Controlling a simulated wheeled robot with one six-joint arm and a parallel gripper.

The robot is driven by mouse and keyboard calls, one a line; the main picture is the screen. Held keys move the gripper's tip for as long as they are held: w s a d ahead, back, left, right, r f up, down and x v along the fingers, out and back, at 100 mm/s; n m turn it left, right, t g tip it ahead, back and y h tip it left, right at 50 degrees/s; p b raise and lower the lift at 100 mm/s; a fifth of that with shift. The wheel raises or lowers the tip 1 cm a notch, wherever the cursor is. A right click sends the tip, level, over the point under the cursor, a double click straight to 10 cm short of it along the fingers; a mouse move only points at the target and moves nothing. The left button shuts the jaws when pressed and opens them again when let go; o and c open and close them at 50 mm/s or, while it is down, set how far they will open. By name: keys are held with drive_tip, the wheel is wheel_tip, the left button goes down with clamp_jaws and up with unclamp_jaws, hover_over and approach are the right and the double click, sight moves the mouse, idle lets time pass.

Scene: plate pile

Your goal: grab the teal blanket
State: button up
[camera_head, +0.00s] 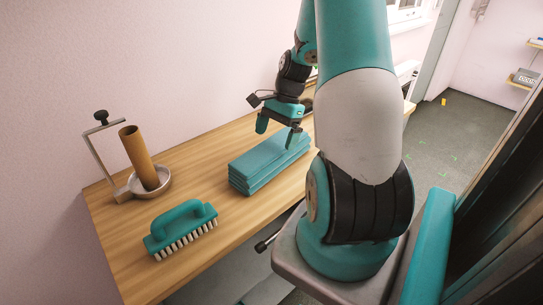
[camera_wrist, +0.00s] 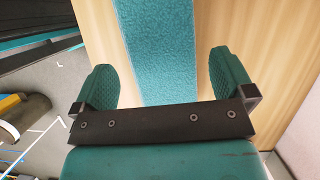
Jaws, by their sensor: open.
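The teal blanket (camera_head: 262,165) lies folded in a flat, layered stack on the wooden table, near its front edge. My gripper (camera_head: 276,133) is open and empty, above the far part of the blanket with its fingers pointing down. In the wrist view the gripper (camera_wrist: 162,82) has its two teal fingers wide apart. The blanket (camera_wrist: 155,45) shows there as a long strip between and beyond the fingers. Its near end is hidden behind the gripper's black bar.
The wooden table (camera_head: 118,235) runs along the wall. A teal brush (camera_head: 182,227) with white bristles lies nearer the camera. A brown tube (camera_head: 138,158) stands in a round metal dish with a bracket (camera_head: 107,150) at the left. Bare table surrounds the blanket.

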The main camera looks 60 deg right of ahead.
sight(271, 147)
drive_tip(key=shift+p+x, duration=0.5)
drive_tip(key=shift+x, duration=2.45)
drive_tip(key=shift+a, duration=0.1)
drive_tip(key=shift+r, duration=0.1)
drive_tip(key=c, duration=1.2)
drive_tip(key=shift+o, duration=0.2)
drive_tip(key=shift+r, duration=0.1)
